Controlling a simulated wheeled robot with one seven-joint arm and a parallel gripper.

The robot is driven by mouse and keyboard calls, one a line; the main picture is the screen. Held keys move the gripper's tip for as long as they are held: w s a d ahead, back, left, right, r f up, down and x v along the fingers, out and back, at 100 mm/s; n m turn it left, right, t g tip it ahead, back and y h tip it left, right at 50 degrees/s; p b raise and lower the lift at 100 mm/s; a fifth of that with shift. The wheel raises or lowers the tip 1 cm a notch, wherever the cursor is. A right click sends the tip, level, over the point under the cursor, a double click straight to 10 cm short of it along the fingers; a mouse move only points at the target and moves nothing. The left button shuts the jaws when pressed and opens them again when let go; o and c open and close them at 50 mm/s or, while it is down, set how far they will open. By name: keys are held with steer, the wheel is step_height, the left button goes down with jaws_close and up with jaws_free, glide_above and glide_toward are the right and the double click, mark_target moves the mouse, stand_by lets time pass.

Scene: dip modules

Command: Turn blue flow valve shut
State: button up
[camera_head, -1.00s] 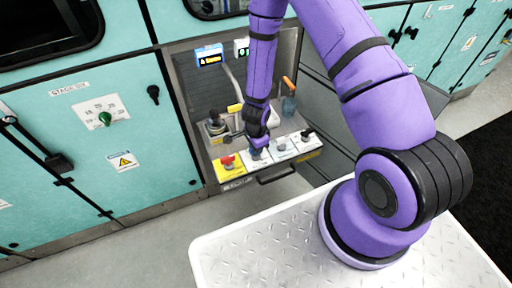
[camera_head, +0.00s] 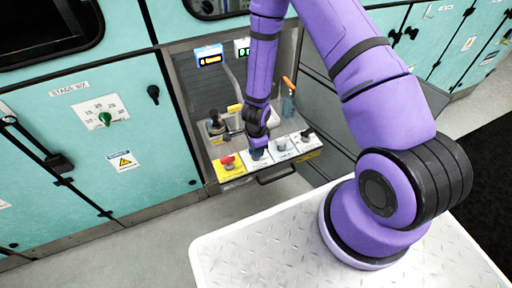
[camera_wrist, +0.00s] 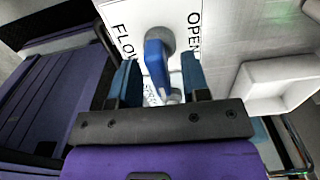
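The blue flow valve handle (camera_wrist: 157,58) sits on a white plate (camera_wrist: 145,15) lettered FLOW and OPEN in the wrist view. Its round end is at the top and the handle runs down toward my gripper. My gripper (camera_wrist: 160,72) is open, with one blue-tipped finger on each side of the handle. I cannot tell whether either finger touches it. In the head view my gripper (camera_head: 258,153) reaches down to the row of controls on the ledge, and the blue valve is hidden or too small to make out there.
A red knob on a yellow plate (camera_head: 229,165) is just left of my gripper. White-plated controls (camera_head: 282,146) are to the right. An orange-handled part (camera_head: 289,84) and a dark-topped fitting (camera_head: 215,124) stand behind. A white open box (camera_wrist: 272,86) is right in the wrist view.

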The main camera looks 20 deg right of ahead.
step_height(320, 180, up, 11)
stand_by(0.9)
steer(key=shift+f, duration=0.1)
stand_by(0.3)
step_height(320, 180, up, 28)
steer(key=s+n+t+y, duration=0.2)
steer(key=n+t+y, duration=0.1)
steer(key=n, duration=0.6)
steer(key=s+d+r+n+t+h, duration=0.1)
steer(key=s+d+r+n, duration=0.2)
steer(key=s+r, duration=0.5)
steer(key=s+d+r+n+t+h, duration=0.1)
steer(key=s+d+r+n+h, duration=0.1)
steer(key=s+r+n, duration=0.4)
steer(key=s+d+r, duration=0.1)
steer(key=s+r, duration=0.1)
steer(key=s, duration=0.3)
steer(key=shift+s+d+r, duration=0.2)
steer(key=shift+d+r, duration=0.1)
steer(key=shift+d, duration=0.1)
